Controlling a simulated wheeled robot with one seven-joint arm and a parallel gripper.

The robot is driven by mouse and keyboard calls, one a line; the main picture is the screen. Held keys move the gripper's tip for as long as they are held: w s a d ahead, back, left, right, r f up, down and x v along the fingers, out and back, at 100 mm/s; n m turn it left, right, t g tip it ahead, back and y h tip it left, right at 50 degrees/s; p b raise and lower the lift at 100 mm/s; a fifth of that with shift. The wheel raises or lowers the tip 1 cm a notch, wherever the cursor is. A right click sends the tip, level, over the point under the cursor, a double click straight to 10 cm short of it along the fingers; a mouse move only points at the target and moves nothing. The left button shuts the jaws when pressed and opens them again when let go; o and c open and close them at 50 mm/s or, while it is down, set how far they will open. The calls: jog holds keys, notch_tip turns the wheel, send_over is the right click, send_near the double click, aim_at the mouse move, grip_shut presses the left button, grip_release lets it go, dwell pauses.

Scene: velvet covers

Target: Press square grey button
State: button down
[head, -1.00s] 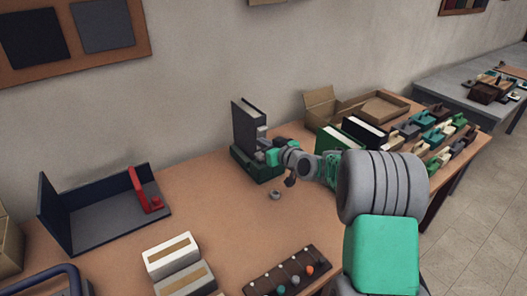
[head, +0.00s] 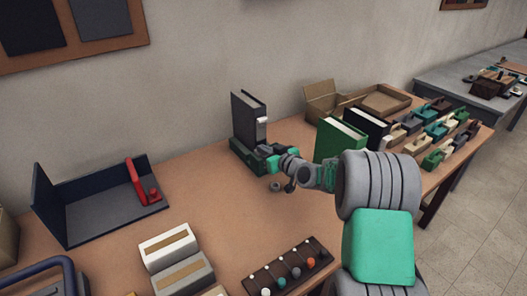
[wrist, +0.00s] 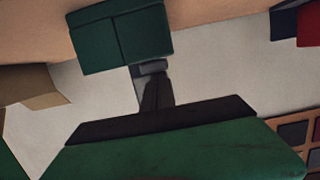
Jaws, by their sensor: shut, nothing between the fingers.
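A dark upright panel (head: 244,117) rises from a dark green base (head: 243,155) near the wall. A small light grey block (head: 262,120) shows on its right edge; it may be the grey button, but its shape is too small to be sure. My gripper (head: 269,157) is shut and empty, low at the base's right side and below that block. Whether it touches the base cannot be told. The wrist view looks upside down. It shows a green block with a seam and a dark, narrow part with a grey piece, partly hidden behind a large green shape.
A small grey knob (head: 275,186) lies just in front of my gripper. Green (head: 340,140) and black (head: 368,130) binders stand to the right. A navy stand with a red lever (head: 137,180) is left. A dark knob board (head: 290,266) lies in front. The table's left middle is clear.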

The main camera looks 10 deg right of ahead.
jog(key=shift+s+f, duration=0.15)
jog(key=shift+f, duration=0.15)
notch_tip(320, 180, up, 4)
jog(key=shift+r+p, duration=0.2)
jog(key=shift+p, duration=0.6)
jog(key=b+v, duration=0.1)
jog(key=v, duration=0.9)
jog(key=shift+b, duration=0.35)
